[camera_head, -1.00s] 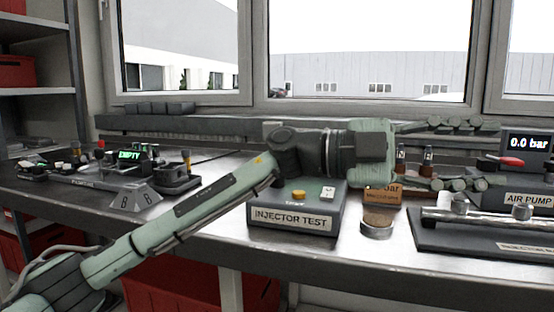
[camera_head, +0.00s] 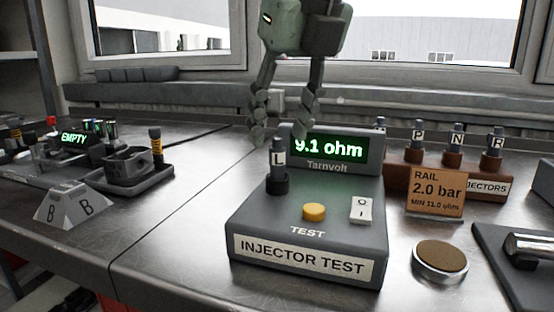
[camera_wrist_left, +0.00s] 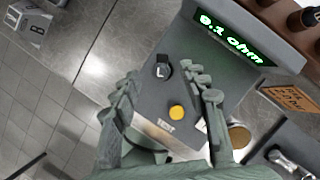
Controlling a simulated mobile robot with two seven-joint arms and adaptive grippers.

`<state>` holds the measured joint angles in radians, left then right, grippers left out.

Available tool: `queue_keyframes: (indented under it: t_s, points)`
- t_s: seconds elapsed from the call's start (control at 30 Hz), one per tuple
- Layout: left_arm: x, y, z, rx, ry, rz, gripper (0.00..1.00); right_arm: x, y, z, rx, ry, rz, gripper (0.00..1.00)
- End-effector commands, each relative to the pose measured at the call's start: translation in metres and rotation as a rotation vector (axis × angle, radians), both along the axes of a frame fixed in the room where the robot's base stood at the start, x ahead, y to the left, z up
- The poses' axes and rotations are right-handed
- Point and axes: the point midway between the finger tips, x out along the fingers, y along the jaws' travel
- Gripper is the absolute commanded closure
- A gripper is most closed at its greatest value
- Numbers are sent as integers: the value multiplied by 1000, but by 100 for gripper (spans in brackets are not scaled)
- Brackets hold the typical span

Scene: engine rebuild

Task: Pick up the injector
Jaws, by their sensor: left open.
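An injector marked L (camera_head: 278,160) stands upright in the socket of the injector test box (camera_head: 310,215), whose display (camera_head: 328,148) reads 9.1 ohm. My left gripper (camera_head: 280,132) points down over the box, fingers apart and empty, with its tips near the top of injector L. In the left wrist view, injector L (camera_wrist_left: 162,68) shows between the open finger ends of the left gripper (camera_wrist_left: 160,77). Whether a finger touches it I cannot tell. More injectors, marked P (camera_head: 417,138), N (camera_head: 456,142) and R (camera_head: 495,146), stand in the brown rack (camera_head: 430,180). My right gripper is out of view.
A yellow button (camera_head: 315,211) and a white switch (camera_head: 361,210) are on the box top. A rail card (camera_head: 435,193) and a round brown-topped dish (camera_head: 440,257) are at the right. A grey block marked B (camera_head: 75,203) is at the left.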

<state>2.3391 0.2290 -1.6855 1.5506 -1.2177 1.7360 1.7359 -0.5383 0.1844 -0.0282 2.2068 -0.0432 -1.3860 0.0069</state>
Motion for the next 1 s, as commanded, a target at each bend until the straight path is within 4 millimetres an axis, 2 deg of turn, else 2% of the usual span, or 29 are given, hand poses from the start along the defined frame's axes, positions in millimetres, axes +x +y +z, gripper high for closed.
queue_keyframes:
  t_s: [0.2,0.3,0.6,0.93,1.0]
  points:
    - [5,4,-33,-1,4,-3,56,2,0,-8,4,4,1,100]
    - [9,5,-42,-2,3,-2,56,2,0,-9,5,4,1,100]
    - [10,6,-46,-3,2,-4,57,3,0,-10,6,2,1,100]
    - [10,5,-46,-3,2,-4,98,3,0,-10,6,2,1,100]
    - [10,5,-46,-3,2,-4,100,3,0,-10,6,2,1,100]
